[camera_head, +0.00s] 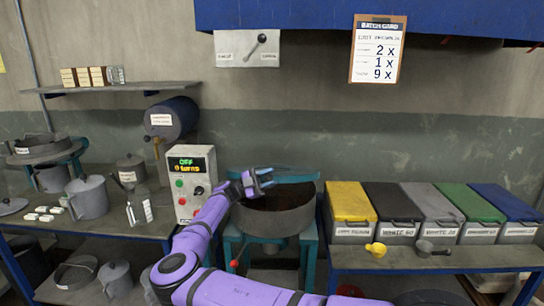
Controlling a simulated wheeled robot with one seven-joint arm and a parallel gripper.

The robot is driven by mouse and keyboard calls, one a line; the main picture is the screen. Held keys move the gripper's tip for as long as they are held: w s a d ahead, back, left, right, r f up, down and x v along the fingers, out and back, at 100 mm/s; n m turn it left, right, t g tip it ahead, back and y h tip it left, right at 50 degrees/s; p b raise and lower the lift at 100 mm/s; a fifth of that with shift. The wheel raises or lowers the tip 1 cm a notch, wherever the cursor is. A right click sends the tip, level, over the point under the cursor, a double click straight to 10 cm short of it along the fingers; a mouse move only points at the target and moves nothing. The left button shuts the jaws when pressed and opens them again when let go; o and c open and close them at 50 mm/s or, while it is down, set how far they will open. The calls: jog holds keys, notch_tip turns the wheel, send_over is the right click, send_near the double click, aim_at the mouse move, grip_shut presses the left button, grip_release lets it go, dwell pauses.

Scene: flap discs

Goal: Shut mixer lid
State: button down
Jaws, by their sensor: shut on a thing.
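The mixer is a round grey drum (290,222) on a teal stand, with dark contents showing inside its open top. Its teal lid (298,177) is raised above and behind the drum's rim and is seen nearly edge-on. My purple gripper (262,183) is at the left part of the lid, above the drum's left rim, with its jaws shut on the lid. The exact grip point is too small to see clearly.
A control box (190,182) with a lit display reading OFF stands left of the drum. Several lidded bins (348,213) stand on the right bench, with a yellow scoop (376,249) and a grey scoop (428,248) in front. A jug (88,197) stands left.

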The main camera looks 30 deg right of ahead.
notch_tip(320, 180, down, 10)
jog(key=s+a+m+g+y, duration=0.1)
jog(key=s+m, duration=0.1)
jog(key=m, duration=0.1)
jog(key=shift+a+r+m+g, duration=0.15)
jog(key=shift+r+m+g, duration=0.05)
jog(key=shift+m+g, duration=0.1)
jog(key=c, duration=0.8)
grip_release()
jog(key=shift+r, duration=0.1)
